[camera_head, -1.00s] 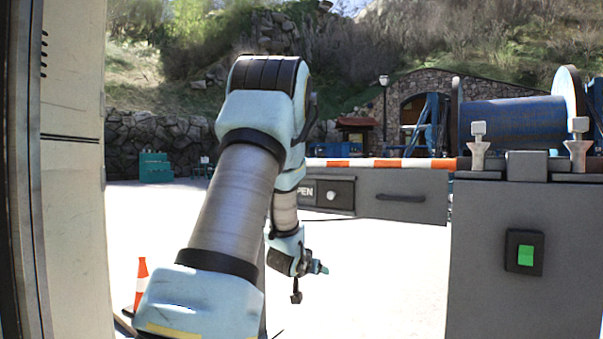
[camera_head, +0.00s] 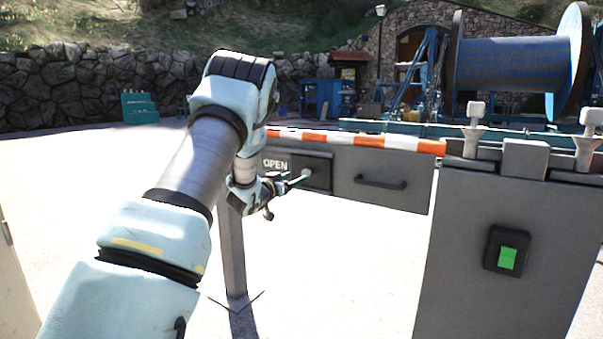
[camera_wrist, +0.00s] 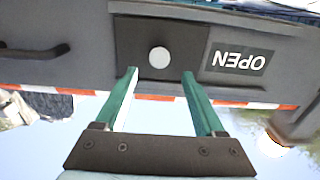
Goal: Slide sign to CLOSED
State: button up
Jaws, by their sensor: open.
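The sign (camera_head: 275,164) is a dark plate with white OPEN lettering, set in the front of a grey box beam. It also shows upside down in the wrist view (camera_wrist: 239,60). Beside the lettering is a dark slider panel (camera_wrist: 180,35) with a round white knob (camera_wrist: 159,57). My gripper (camera_head: 298,178) is in front of this panel. In the wrist view my gripper (camera_wrist: 160,74) is open, with its two green fingers pointing at the panel, one to each side of the knob in the picture. I cannot tell whether the fingertips touch the panel.
A black handle (camera_head: 381,183) is on the beam right of the panel. A red-and-white striped bar (camera_head: 350,140) runs along its top. A grey cabinet (camera_head: 480,280) with a green button (camera_head: 507,258) stands right. A blue cable reel (camera_head: 515,62) is behind. The ground left is clear.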

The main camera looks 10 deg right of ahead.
aim_at(305, 173)
jog(key=x, duration=0.6)
jog(key=shift+w+d, duration=0.25)
jog(key=shift+d, duration=0.05)
grip_shut()
dwell(1.1)
